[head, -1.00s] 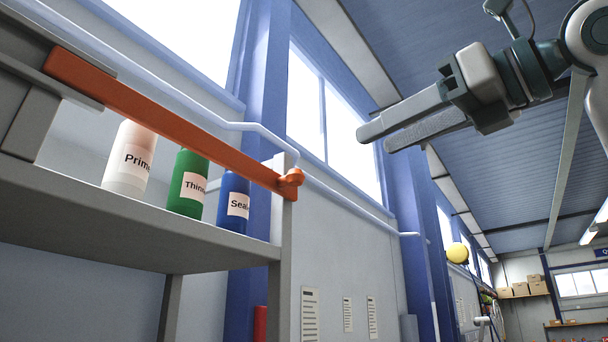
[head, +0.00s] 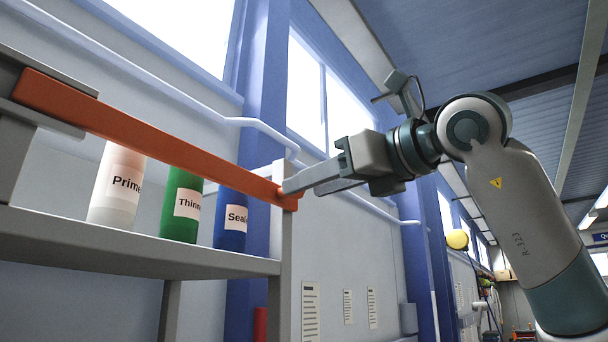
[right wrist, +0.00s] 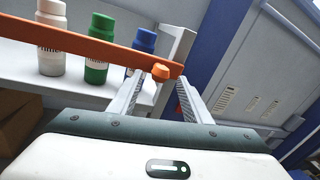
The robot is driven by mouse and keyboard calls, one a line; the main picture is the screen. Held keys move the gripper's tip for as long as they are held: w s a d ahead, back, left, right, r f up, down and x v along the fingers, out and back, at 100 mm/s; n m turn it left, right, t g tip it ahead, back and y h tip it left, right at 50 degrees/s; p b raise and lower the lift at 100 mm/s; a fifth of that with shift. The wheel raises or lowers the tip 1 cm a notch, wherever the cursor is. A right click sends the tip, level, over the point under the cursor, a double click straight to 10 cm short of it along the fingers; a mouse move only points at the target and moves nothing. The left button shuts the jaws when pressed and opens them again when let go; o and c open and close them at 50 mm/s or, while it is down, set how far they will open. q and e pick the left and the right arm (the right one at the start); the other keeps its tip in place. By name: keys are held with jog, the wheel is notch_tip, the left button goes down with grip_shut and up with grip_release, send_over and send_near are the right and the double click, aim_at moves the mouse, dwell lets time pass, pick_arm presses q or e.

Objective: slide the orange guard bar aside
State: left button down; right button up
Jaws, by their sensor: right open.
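The orange guard bar (head: 140,135) runs slantwise across the front of a grey shelf, from upper left to the post at right. An orange knob (right wrist: 161,73) sits at its right end; in the head view my fingers partly hide that end. My right gripper (head: 290,187) has reached the knob end from the right. In the right wrist view its open fingers (right wrist: 163,82) stand on either side of the knob, not closed on it. Whether they touch it, I cannot tell. My left gripper is not in view.
Behind the bar stand a white bottle (head: 117,188), a green bottle (head: 182,207) and a blue bottle (head: 230,218) on the grey shelf (head: 130,250). The grey post (head: 284,260) is close beside my fingers. A white pipe (head: 180,98) runs along the wall behind.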

jog(key=shift+p+x, duration=0.45)
jog(key=shift+x, duration=0.9)
grip_shut()
jog(key=shift+s, duration=0.15)
